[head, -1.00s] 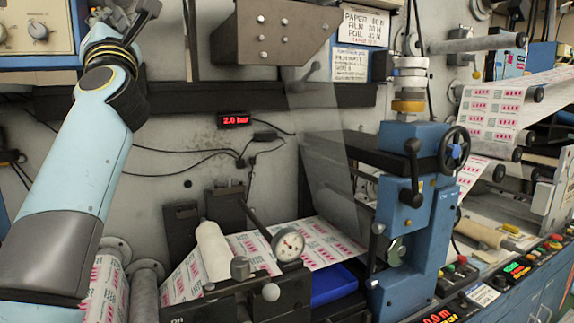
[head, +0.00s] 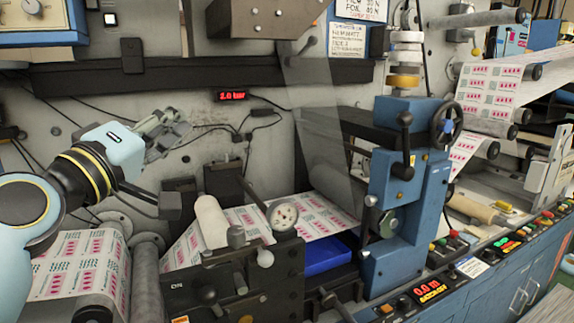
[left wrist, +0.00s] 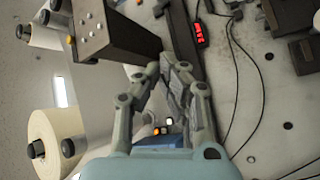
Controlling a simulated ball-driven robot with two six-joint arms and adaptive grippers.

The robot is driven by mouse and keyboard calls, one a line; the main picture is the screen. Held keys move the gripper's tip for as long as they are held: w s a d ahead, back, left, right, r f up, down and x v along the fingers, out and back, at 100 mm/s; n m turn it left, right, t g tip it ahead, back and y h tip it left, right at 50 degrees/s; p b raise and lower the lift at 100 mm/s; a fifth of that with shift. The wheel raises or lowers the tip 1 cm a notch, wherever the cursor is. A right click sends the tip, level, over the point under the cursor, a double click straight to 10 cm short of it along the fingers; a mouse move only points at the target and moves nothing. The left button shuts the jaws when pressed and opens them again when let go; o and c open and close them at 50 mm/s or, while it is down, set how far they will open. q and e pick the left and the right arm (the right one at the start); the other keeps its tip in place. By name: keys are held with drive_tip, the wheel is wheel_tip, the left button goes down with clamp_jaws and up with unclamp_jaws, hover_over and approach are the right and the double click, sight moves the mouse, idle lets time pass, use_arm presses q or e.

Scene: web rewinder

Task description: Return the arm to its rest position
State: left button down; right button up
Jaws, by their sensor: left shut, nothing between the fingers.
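My left arm comes in from the left in the head view, with its blue and black wrist bent to the right. My left gripper (head: 172,130) is shut and empty, in front of the grey machine wall and above the printed web. It also shows in the left wrist view (left wrist: 172,68), where its grey fingers meet at the tips with nothing between them. My right gripper is not in view.
Right of my left gripper are a red pressure display (head: 231,96), a dial gauge (head: 283,215) and a blue press frame (head: 408,195) with a handwheel. A white roller (head: 211,222) stands below. A dark bracket (head: 265,18) overhangs above.

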use_arm(q)
drive_tip(key=s+f+m+g+y, duration=0.1)
drive_tip(key=s+f+m+g, duration=0.6)
drive_tip(key=f, duration=0.6)
drive_tip(key=s+a+f+g+y, duration=0.25)
drive_tip(key=s+f, duration=0.25)
drive_tip(key=s, duration=0.3)
drive_tip(key=s+a+f+m+g+y, duration=0.1)
drive_tip(key=s+a+f+g+y, duration=0.15)
drive_tip(key=s+a+f, duration=0.4)
drive_tip(key=s+a+f+g+y, duration=0.1)
drive_tip(key=s+f+g+y, duration=0.2)
drive_tip(key=s, duration=0.7)
drive_tip(key=s+a+f+g+h+b, duration=0.2)
drive_tip(key=f+b, duration=0.9)
drive_tip(key=f, duration=2.8)
drive_tip(key=s+a+f+b, duration=0.1)
drive_tip(key=s+f+b, duration=0.3)
drive_tip(key=s+f, duration=0.5)
drive_tip(key=s+a+f+g+b, duration=0.1)
drive_tip(key=s+f+b, duration=0.3)
drive_tip(key=s+f, duration=0.5)
wheel_tip(320, 180, down, 5)
drive_tip(key=shift+s+f+y+b, duration=0.15)
drive_tip(key=shift+s+y+b, duration=0.05)
drive_tip(key=shift+y+b, duration=0.2)
